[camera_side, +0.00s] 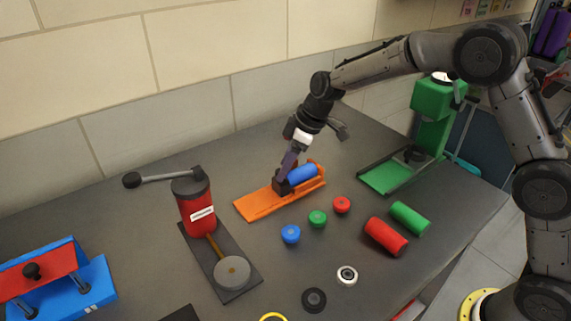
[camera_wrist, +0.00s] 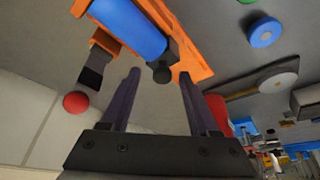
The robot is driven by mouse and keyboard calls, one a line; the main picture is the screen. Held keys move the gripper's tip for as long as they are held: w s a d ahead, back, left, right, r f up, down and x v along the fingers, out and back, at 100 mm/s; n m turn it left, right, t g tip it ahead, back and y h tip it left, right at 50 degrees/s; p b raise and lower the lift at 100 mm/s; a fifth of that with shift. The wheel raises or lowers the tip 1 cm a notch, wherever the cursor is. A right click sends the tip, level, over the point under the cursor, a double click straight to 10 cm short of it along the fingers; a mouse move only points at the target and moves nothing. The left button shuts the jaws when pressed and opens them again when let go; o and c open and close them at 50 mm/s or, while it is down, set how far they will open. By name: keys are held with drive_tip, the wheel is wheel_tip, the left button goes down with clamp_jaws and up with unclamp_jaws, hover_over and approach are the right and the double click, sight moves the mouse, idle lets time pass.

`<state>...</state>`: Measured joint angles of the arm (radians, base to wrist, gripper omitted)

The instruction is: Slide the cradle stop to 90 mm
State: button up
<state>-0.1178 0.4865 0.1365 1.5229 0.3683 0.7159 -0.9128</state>
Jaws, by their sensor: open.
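The orange cradle (camera_side: 262,203) lies on the grey table, with a blue cylinder (camera_side: 302,174) resting in its right part. A dark stop block (camera_side: 282,187) sits at the cylinder's left end. In the wrist view the orange cradle (camera_wrist: 193,62), the blue cylinder (camera_wrist: 130,25) and the dark stop with its round knob (camera_wrist: 162,73) show near the top. My gripper (camera_side: 287,170) is low over the cradle at the stop. In the wrist view my gripper (camera_wrist: 160,76) is open, its fingertips either side of the stop's knob. Contact cannot be told. No scale is readable.
A red press (camera_side: 197,212) with a long lever stands left of the cradle. Blue (camera_side: 290,234), green (camera_side: 317,218) and red (camera_side: 341,204) caps lie in front. Red (camera_side: 385,237) and green (camera_side: 410,218) cylinders lie right. A green machine (camera_side: 433,105) stands behind them.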

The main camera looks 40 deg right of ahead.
drive_tip(key=v, duration=1.3)
drive_tip(key=shift+r, duration=0.3)
drive_tip(key=shift+s+d, duration=0.1)
drive_tip(key=shift+d, duration=0.05)
drive_tip(key=s+d+r+t, duration=0.1)
drive_tip(key=s+r+t, duration=0.1)
drive_tip(key=s+r, duration=0.6)
drive_tip(key=s+d+r+m+h, duration=0.1)
drive_tip(key=s+d+r+m, duration=0.15)
drive_tip(key=s, duration=0.75)
drive_tip(key=s+d+f+m+h, duration=0.1)
drive_tip(key=s+d+f+m, duration=0.1)
drive_tip(key=s+f, duration=0.4)
drive_tip(key=s+d+f+m+h, duration=0.1)
drive_tip(key=s+f+m, duration=0.3)
drive_tip(key=s, duration=0.5)
drive_tip(key=shift+d+f, duration=0.65)
drive_tip(key=shift+f, duration=0.3)
